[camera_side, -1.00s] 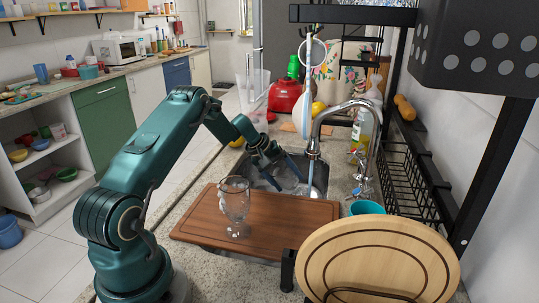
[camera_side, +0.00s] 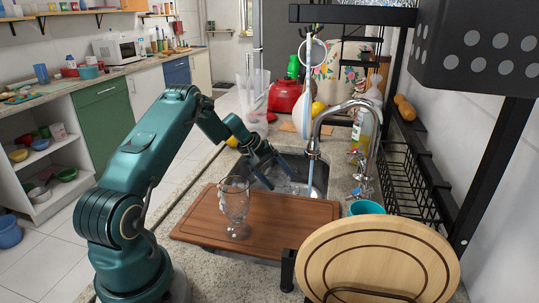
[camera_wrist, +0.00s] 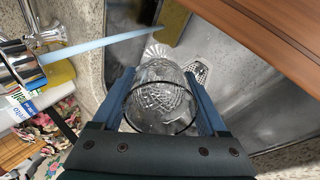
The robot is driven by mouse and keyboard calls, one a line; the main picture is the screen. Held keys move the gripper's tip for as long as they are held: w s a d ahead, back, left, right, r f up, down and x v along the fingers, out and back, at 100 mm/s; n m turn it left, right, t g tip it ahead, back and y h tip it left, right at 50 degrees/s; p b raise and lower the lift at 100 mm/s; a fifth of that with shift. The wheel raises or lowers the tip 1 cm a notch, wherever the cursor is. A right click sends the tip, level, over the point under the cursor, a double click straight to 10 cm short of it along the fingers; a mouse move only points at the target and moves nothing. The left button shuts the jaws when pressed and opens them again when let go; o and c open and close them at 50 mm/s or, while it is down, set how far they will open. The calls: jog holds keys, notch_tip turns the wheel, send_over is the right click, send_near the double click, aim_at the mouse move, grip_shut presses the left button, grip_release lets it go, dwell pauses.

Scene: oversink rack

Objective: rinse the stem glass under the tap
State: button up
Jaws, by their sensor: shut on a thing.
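My gripper (camera_wrist: 161,92) is shut on the clear, patterned stem glass (camera_wrist: 160,108), with one finger on each side of its bowl. In the wrist view the rim faces the camera and the fluted foot (camera_wrist: 157,50) points away, toward the sink floor. In the side view my gripper (camera_side: 277,167) is over the sink (camera_side: 320,172), left of the tap (camera_side: 318,122), and the held glass is hard to make out there. A bluish water stream (camera_side: 309,180) falls from the tap. In the wrist view the stream (camera_wrist: 100,45) passes apart from the bowl.
A second clear footed glass (camera_side: 235,203) stands on the brown wooden board (camera_side: 285,215) in front of the sink. A round wooden board (camera_side: 380,262) and a teal cup (camera_side: 366,208) are at the near right. The black rack (camera_side: 400,180) borders the right side.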

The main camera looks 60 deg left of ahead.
jog(key=shift+r, duration=0.1)
notch_tip(320, 180, up, 12)
jog(key=s+a, duration=0.2)
dwell(1.0)
jog(key=shift+r, duration=0.1)
